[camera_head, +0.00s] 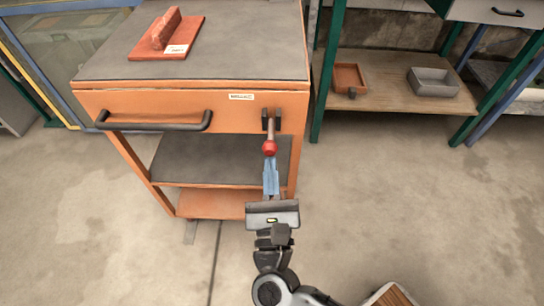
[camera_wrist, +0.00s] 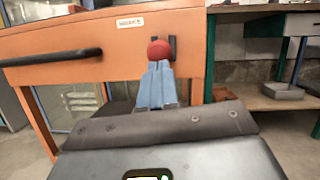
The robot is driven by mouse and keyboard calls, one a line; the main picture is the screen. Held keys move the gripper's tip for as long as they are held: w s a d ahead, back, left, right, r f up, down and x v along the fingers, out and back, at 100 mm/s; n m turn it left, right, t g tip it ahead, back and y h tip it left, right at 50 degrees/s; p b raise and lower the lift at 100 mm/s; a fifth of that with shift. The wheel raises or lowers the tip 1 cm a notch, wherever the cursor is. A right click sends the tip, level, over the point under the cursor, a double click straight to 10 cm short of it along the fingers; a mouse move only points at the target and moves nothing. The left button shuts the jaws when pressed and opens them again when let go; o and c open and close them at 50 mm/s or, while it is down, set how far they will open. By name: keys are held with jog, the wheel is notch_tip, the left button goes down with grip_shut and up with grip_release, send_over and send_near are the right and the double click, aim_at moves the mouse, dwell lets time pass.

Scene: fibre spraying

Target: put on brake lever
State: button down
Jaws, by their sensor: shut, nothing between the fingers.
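The brake lever (camera_head: 270,146) has a round red knob and sits in a dark bracket (camera_head: 271,121) on the right part of an orange cart's front. The knob also shows in the wrist view (camera_wrist: 160,50), just beyond my fingertips. My gripper (camera_head: 270,160) has blue fingers that are shut and empty. It points at the cart, with its tips right at the near side of the knob. I cannot tell whether the tips touch it. The lever's shaft behind the knob is mostly hidden in the wrist view.
The orange cart (camera_head: 230,105) has a black handle (camera_head: 155,122) left of the lever and shelves below. A red block on a plate (camera_head: 166,35) lies on its top. A shelf at the right holds a grey tray (camera_head: 433,82) and a brown tray (camera_head: 348,78).

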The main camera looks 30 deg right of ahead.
aim_at(271, 149)
notch_tip(271, 149, up, 6)
jog(key=g+y+p, duration=0.1)
jog(key=g+p, duration=0.1)
jog(key=p, duration=0.3)
jog(key=g+y+p, duration=0.1)
jog(key=g+p, duration=0.1)
jog(key=p, duration=0.4)
jog(key=shift+d+m, duration=0.1)
jog(key=shift+m, duration=0.2)
jog(key=shift+w+d+r+g+p, duration=0.1)
jog(key=shift+w+r+g+p, duration=0.2)
jog(key=shift+p, duration=0.85)
jog(key=shift+s+r, duration=0.1)
